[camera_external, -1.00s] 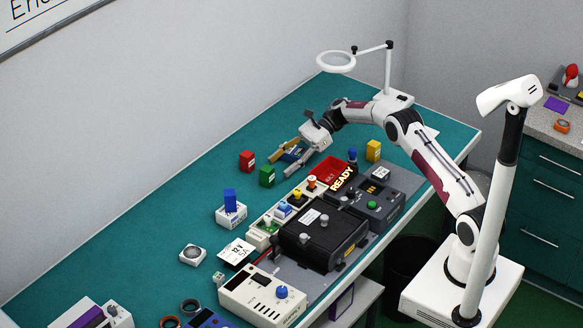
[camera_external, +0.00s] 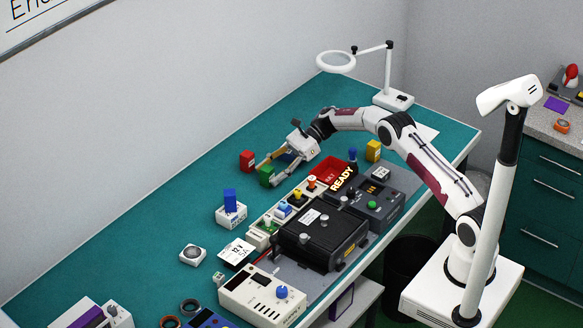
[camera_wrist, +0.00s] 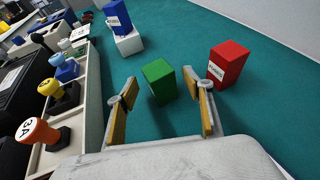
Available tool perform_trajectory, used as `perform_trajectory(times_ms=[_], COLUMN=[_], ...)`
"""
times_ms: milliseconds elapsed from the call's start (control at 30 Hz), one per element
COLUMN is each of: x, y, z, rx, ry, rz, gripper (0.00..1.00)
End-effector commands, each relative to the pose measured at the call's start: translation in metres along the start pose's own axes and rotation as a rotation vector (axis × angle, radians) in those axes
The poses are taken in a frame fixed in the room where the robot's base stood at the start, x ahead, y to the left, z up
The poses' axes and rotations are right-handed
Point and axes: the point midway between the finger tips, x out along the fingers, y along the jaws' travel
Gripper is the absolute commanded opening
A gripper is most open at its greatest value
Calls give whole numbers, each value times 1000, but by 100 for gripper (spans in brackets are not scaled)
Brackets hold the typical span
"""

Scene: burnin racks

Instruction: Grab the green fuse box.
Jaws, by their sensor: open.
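The green fuse box (camera_external: 266,175) stands on the teal table, and in the wrist view it is a green block (camera_wrist: 159,82) ahead of my fingertips. My gripper (camera_external: 266,172) is open and low over the table. In the wrist view its two fingers (camera_wrist: 165,95) spread to either side, with the green box between them near the tips. I see no finger touching it; the external view partly hides the near side of the box behind a finger.
A red fuse box (camera_wrist: 229,64) stands close to the right finger. A blue box (camera_wrist: 118,17) sits on a white base (camera_wrist: 128,41) farther off. A tray of coloured knobs (camera_wrist: 70,100) lies on the left. Open teal table (camera_external: 180,205) lies beyond.

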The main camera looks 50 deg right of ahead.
Motion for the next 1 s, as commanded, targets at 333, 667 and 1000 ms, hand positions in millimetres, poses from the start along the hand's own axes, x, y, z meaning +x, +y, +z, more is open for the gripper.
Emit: perform_trajectory(times_ms=[333, 667, 1000], x=[0, 0, -8], y=[0, 0, 0], z=[0, 0, 20], rx=[0, 0, -2], ry=[0, 0, 0], rz=[0, 0, -1], gripper=[12, 10, 10])
